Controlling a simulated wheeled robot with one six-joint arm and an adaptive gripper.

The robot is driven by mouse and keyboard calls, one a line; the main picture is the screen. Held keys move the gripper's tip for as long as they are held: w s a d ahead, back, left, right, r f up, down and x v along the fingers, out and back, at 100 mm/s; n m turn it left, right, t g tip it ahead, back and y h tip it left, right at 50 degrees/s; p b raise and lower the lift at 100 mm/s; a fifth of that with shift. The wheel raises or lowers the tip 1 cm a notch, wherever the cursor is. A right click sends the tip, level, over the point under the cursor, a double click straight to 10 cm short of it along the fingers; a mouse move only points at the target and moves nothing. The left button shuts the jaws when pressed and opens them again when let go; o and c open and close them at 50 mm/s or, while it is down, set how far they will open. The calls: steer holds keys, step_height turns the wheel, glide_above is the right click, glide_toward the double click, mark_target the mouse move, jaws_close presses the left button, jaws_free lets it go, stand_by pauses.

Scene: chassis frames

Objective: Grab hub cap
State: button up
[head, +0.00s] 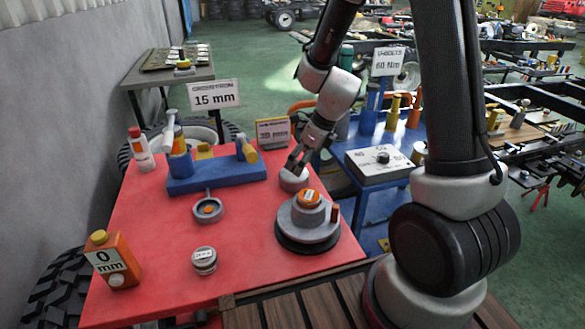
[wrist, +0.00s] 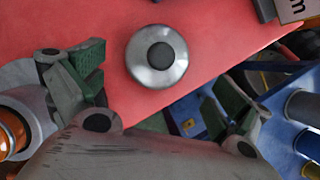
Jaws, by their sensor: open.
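The hub cap, a round silver dome with a dark centre (wrist: 157,55), lies on the red table near its right edge. In the head view it shows as a pale round piece (head: 293,182) just below my gripper (head: 296,163). In the wrist view my gripper (wrist: 165,88) has its two green-padded fingers wide apart and nothing between them. The hub cap is ahead of the fingers, apart from them. In the head view the fingertips partly overlap its top, so the exact gap is hard to tell.
The red table (head: 150,215) carries a grey round hub with an orange top (head: 308,225), close in front of the hub cap. A blue tool block (head: 215,175), a ring with an orange centre (head: 208,209) and an orange bottle (head: 112,262) stand left. A blue cart (head: 375,210) is right.

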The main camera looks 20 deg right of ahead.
steer(key=x, duration=0.7)
steer(key=shift+a+r, duration=0.1)
steer(key=shift+a, duration=0.05)
steer(key=shift+c, duration=0.2)
steer(key=c, duration=1)
